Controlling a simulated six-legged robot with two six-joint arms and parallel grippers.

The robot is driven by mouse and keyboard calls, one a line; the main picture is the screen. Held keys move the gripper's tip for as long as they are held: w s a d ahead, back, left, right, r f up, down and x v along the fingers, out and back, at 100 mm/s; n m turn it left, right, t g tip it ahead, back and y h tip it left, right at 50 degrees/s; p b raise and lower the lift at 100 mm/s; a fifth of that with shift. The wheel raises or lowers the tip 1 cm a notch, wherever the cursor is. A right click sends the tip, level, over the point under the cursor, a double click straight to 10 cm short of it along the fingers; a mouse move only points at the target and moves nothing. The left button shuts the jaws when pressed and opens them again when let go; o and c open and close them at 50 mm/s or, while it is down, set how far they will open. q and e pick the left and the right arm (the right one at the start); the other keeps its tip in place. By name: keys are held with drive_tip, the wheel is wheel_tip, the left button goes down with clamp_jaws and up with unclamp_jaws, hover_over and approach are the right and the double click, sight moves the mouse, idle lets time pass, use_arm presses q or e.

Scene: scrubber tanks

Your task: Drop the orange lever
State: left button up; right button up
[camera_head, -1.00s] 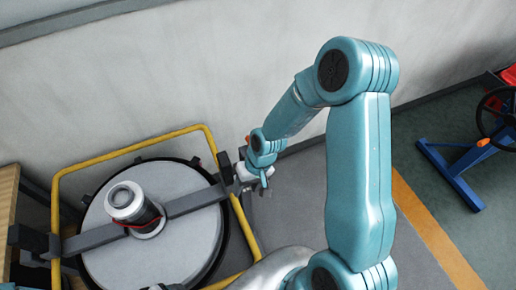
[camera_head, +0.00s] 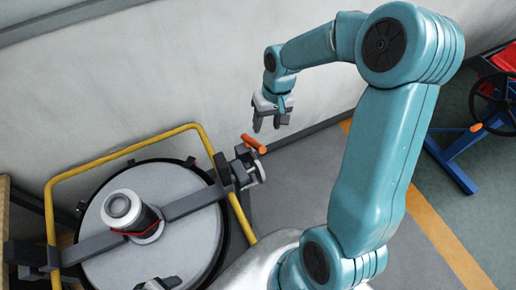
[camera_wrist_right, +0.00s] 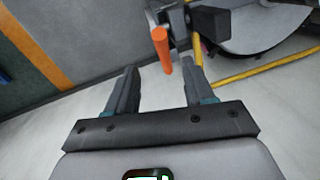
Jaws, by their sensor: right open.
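The orange lever (camera_head: 254,144) sticks out from a dark and grey latch (camera_head: 248,168) at the right end of the bar across the tank lid. My right gripper (camera_head: 267,128) is open and empty, just above and beyond the lever, apart from it, with its fingers pointing down. In the right wrist view the lever (camera_wrist_right: 162,50) shows past the open fingertips of my right gripper (camera_wrist_right: 160,78), nearer the right finger. A grey gripper part at the bottom edge, over the near lid rim, appears to be my left gripper (camera_head: 160,284); its fingers cannot be made out.
The round tank lid (camera_head: 185,250) carries a grey capped post (camera_head: 124,208) and is framed by a yellow rail (camera_head: 120,153). A pale wall (camera_head: 180,80) stands behind. A blue stand (camera_head: 455,165) with a dark wheel is at right. Grey floor lies between.

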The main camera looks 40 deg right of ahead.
sight(262, 146)
drive_tip(key=f, duration=0.4)
drive_tip(key=a+f+p, duration=0.1)
drive_tip(key=f, duration=0.3)
drive_tip(key=a+f, duration=0.1)
drive_tip(key=f, duration=0.3)
drive_tip(key=shift+w+f, duration=0.25)
drive_tip(key=shift+w+f+p, duration=0.15)
drive_tip(key=shift+f+p, duration=0.15)
drive_tip(key=shift+f, duration=0.5)
drive_tip(key=shift+a, duration=0.1)
drive_tip(key=shift+r, duration=0.1)
drive_tip(key=c, duration=0.3)
clamp_jaws()
